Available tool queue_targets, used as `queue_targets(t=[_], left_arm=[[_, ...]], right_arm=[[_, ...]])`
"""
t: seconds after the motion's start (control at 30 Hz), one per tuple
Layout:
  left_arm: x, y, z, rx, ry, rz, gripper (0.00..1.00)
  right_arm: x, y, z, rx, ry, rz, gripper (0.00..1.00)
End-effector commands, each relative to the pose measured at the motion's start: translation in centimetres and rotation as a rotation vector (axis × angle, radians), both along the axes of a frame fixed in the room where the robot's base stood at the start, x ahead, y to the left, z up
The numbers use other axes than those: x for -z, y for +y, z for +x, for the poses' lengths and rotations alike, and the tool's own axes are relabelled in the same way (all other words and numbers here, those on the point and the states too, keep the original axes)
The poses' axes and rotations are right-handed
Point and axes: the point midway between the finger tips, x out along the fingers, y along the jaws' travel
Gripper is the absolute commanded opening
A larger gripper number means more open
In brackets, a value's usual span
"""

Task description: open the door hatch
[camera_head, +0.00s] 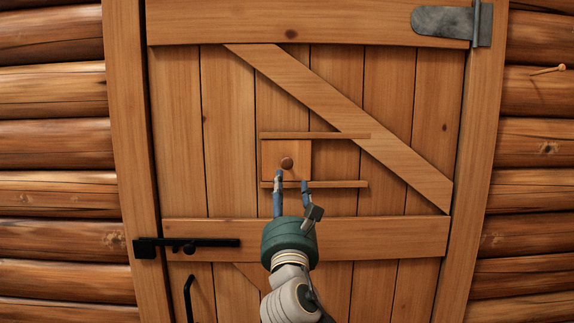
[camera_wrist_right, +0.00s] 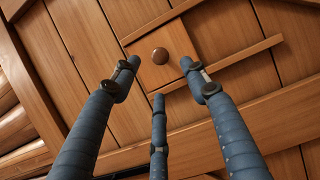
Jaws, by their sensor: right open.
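The door hatch (camera_head: 299,149) is a small square wooden panel with a round brown knob (camera_head: 287,162). It sits at the left end of two horizontal rails on the wooden door (camera_head: 180,120) and covers whatever is behind it. My right gripper (camera_head: 291,182) is open and empty, its fingertips just below the knob at the lower rail. In the right wrist view the knob (camera_wrist_right: 160,56) shows beyond the spread fingers of the gripper (camera_wrist_right: 160,76), apart from them. My left gripper is not in view.
A diagonal brace (camera_head: 340,125) crosses the door to the right of the hatch. A black bolt latch (camera_head: 205,243) and a black handle (camera_head: 188,298) are at lower left. A metal hinge (camera_head: 445,22) is at upper right. Between the rails, right of the hatch, are bare planks.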

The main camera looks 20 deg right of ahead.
Motion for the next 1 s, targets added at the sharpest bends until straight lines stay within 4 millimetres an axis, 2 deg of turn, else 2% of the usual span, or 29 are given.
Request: queue_targets(t=[0.2,0.4,0.6,0.9,1.0], left_arm=[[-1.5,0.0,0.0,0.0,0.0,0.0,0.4],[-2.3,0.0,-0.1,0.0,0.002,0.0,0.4],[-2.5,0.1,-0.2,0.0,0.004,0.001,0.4],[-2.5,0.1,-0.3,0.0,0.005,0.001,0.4],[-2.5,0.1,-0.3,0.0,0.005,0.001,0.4]], right_arm=[[-1.9,-1.1,3.8,0.0,0.002,0.003,0.45],[-3.0,-2.0,6.8,-0.001,0.002,0.005,0.45],[-3.5,-2.3,8.2,-0.002,0.002,0.004,0.45],[-3.5,-2.4,8.4,-0.004,0.002,0.005,0.45],[-3.4,-2.4,8.4,-0.004,0.002,0.005,0.25]])
